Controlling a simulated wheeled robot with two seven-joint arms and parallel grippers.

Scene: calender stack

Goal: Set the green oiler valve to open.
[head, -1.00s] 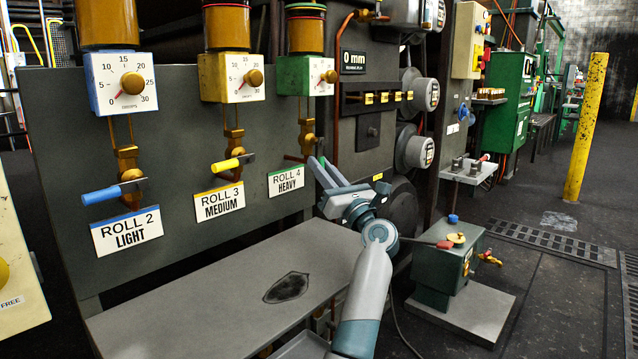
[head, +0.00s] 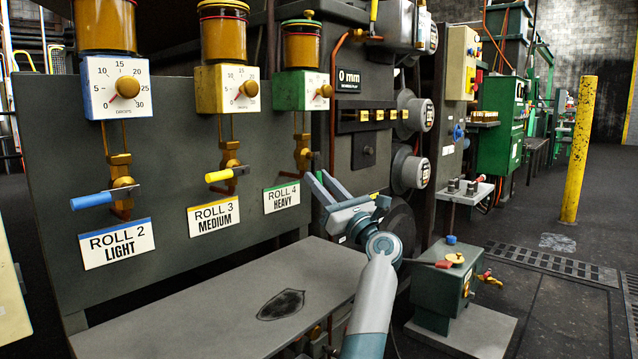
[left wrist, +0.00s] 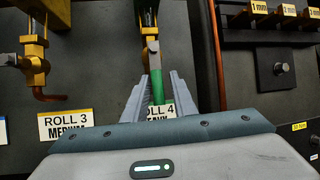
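The green oiler (head: 302,90) is the one above the "ROLL 4 HEAVY" label (head: 282,197). Its brass valve (head: 302,152) hangs below it on a thin pipe. In the left wrist view the valve's green handle (left wrist: 158,88) points downward from the brass body. My left gripper (head: 318,177) is in front of the panel, just right of the label. In the left wrist view my left gripper (left wrist: 159,85) is open, with one finger on each side of the green handle. Small gaps seem to show, but I cannot tell whether either finger touches it. My right gripper is not in view.
The yellow oiler's valve handle (head: 227,174) and the blue one (head: 105,198) point left. A copper pipe (left wrist: 214,50) runs right of the gripper. A grey shelf (head: 215,310) lies below the panel. A green pedestal box (head: 440,290) stands at the right.

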